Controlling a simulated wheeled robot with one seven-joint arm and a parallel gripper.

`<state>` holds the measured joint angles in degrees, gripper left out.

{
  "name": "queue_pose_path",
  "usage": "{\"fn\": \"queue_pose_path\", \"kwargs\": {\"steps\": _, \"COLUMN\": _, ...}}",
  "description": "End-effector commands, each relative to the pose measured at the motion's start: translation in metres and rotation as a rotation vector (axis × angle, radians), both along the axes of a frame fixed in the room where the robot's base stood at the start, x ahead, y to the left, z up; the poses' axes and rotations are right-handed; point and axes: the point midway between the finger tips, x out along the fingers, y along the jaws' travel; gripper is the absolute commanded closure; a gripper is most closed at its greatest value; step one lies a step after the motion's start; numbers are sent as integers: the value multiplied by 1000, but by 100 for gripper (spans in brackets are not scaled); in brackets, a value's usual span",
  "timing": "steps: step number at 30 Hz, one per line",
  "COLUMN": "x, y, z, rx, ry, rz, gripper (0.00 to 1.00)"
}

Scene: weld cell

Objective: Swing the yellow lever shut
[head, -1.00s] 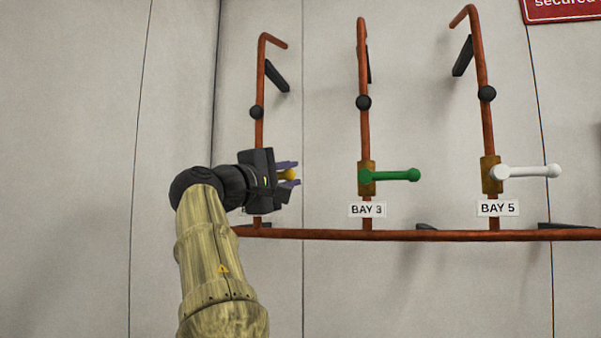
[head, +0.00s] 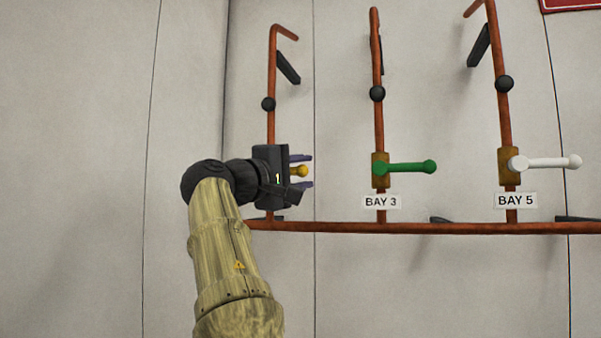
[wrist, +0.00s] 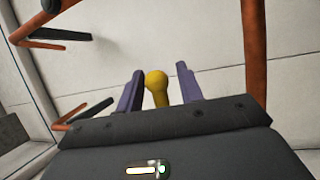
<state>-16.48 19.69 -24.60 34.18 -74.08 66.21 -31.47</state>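The yellow lever (head: 299,171) shows only its round end in the head view, poking out between the purple fingers of my gripper (head: 303,171). The rest of the lever and its valve body are hidden behind my gripper. In the wrist view the yellow lever (wrist: 157,88) stands between the two fingers of my gripper (wrist: 158,90). It is close to the left finger, and a clear gap shows between it and the right finger. The fingers are open around the lever. I cannot tell whether the left finger touches it.
A green lever (head: 405,168) at BAY 3 and a white lever (head: 545,162) at BAY 5 stick out horizontally to the right on neighbouring copper pipes. A horizontal copper pipe (head: 440,228) runs below. The wall to the left is bare.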

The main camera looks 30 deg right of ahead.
Motion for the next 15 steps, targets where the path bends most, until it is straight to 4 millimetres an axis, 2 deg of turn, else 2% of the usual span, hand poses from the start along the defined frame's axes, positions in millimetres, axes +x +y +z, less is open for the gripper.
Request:
{"fn": "queue_pose_path", "kwargs": {"steps": 8, "x": -2, "y": 3, "z": 0, "rx": -2, "ry": -2, "rz": 1, "gripper": 63}}
{"fn": "queue_pose_path", "kwargs": {"steps": 11, "x": -5, "y": 11, "z": -3, "rx": -1, "ry": -2, "rz": 1, "gripper": 63}}
{"fn": "queue_pose_path", "kwargs": {"steps": 15, "x": -12, "y": 32, "z": -8, "rx": -2, "ry": -2, "rz": 4, "gripper": 63}}
